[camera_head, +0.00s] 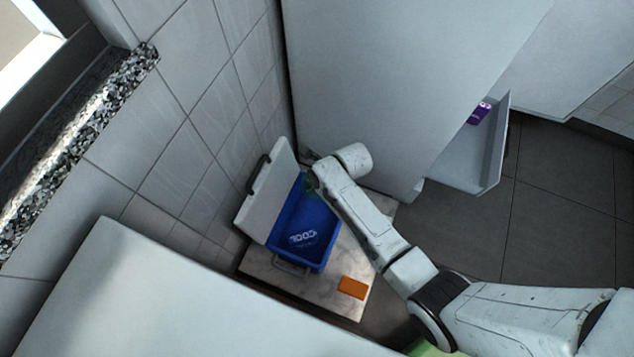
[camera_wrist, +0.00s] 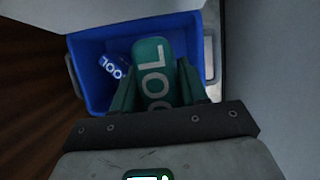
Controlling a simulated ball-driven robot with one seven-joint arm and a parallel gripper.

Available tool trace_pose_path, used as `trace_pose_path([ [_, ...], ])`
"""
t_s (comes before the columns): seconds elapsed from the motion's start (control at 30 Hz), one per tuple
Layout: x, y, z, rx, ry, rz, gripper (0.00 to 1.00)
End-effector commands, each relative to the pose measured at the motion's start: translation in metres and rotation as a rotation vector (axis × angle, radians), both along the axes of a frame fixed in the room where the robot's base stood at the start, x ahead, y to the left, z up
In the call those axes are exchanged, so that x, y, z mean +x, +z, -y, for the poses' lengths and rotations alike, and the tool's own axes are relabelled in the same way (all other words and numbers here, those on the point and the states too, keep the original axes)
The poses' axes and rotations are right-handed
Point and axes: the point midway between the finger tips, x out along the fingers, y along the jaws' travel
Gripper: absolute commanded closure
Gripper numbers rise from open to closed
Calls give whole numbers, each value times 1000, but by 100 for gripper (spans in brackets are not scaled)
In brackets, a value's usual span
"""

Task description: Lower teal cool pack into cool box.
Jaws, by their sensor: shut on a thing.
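The teal cool pack (camera_wrist: 152,58) with white lettering is between the fingers of my gripper (camera_wrist: 155,84) in the wrist view. My gripper is shut on it. The pack is in front of the open blue cool box (camera_wrist: 87,49), over its interior; I cannot tell whether it is above the rim or below it. In the head view, the cool box (camera_head: 325,247) stands with its white lid (camera_head: 262,203) open on the left. My gripper (camera_head: 309,184) is at the box's far end, and my arm hides most of the pack.
A blue pack with white lettering (camera_head: 302,238) lies in the box; it also shows in the wrist view (camera_wrist: 113,68). An orange block (camera_head: 352,287) lies on the marble top (camera_head: 345,307) near the box. A tiled wall and a tall white cabinet (camera_head: 390,70) stand close by.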

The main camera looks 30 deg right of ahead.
Motion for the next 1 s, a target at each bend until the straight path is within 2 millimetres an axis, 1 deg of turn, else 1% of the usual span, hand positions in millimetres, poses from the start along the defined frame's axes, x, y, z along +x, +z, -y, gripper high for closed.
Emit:
trace_pose_path([
  [0.17,1,-4,0,0,0,1,100],
  [1.0,1,-41,0,0,0,1,100],
])
